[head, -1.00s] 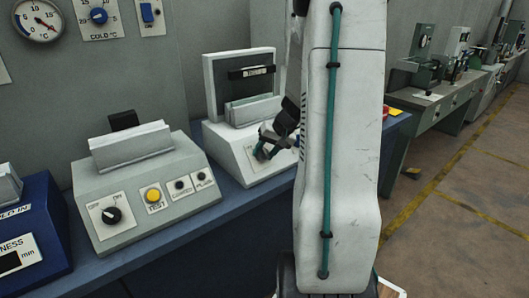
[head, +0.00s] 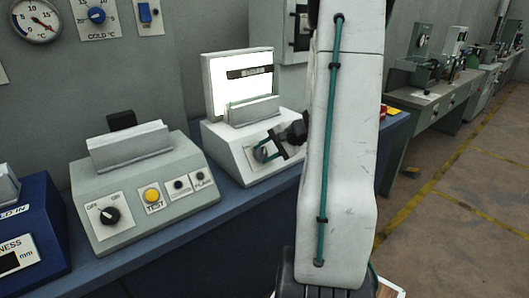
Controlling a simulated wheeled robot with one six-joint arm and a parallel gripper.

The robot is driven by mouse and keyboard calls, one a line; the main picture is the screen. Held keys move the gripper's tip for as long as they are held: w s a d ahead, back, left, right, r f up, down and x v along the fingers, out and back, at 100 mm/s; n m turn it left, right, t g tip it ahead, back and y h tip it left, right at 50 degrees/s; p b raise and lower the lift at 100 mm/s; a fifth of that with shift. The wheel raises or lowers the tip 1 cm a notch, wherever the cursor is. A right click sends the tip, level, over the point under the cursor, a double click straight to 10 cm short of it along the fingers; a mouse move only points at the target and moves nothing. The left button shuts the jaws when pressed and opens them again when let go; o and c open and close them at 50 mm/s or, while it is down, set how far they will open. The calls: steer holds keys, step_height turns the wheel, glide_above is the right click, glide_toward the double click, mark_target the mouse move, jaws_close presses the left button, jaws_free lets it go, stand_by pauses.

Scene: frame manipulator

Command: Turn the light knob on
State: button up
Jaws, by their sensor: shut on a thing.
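The light knob (head: 261,154) sits on the sloped front of a white device with a light panel (head: 222,72) at its back. The panel glows bright white. My gripper (head: 268,150) is at the knob, its fingers shut around it. The fingers partly hide the knob, so its pointer and printed labels cannot be read. My arm's large white link stands to the right of the device.
A grey-green test box (head: 140,190) with a black knob and a yellow button stands left on the blue bench (head: 225,212). A blue box (head: 30,235) is at the far left. A gauge (head: 36,21) hangs on the wall.

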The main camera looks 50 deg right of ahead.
steer(key=shift+m, duration=0.3)
stand_by(0.4)
steer(key=o, duration=1)
steer(key=shift+c, duration=0.2)
steer(key=v, duration=0.7)
steer(key=shift+s+r, duration=0.2)
steer(key=shift+s, duration=0.1)
steer(key=shift+d, duration=0.15)
